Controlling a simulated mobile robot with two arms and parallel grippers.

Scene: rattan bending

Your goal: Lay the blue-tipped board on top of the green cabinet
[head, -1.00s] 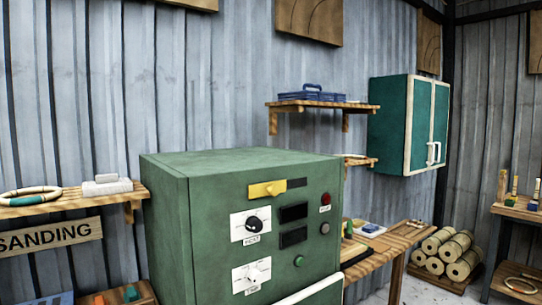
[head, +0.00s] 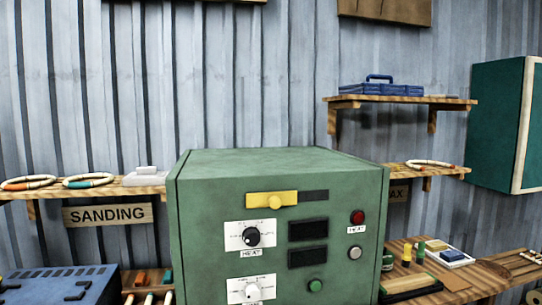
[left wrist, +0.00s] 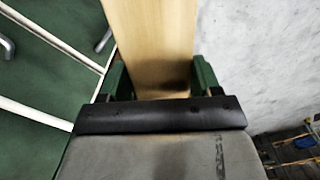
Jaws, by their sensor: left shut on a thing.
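The green cabinet (head: 280,225) stands in the middle of the head view, with knobs, a yellow slider, dark displays and buttons on its front. Its flat top (head: 275,163) is bare. In the left wrist view, my left gripper (left wrist: 161,80) is shut on a pale wooden board (left wrist: 153,35), with a green finger on each side of it. The board runs out past the top of that view. Its blue tip is not visible. Neither the board nor my grippers show in the head view.
A shelf with rings (head: 88,181) is left of the cabinet. A shelf (head: 400,100) with a blue case (head: 380,89) is at the upper right. A teal wall cabinet (head: 495,125) hangs at the far right. A cluttered wooden bench (head: 475,278) stands at the lower right.

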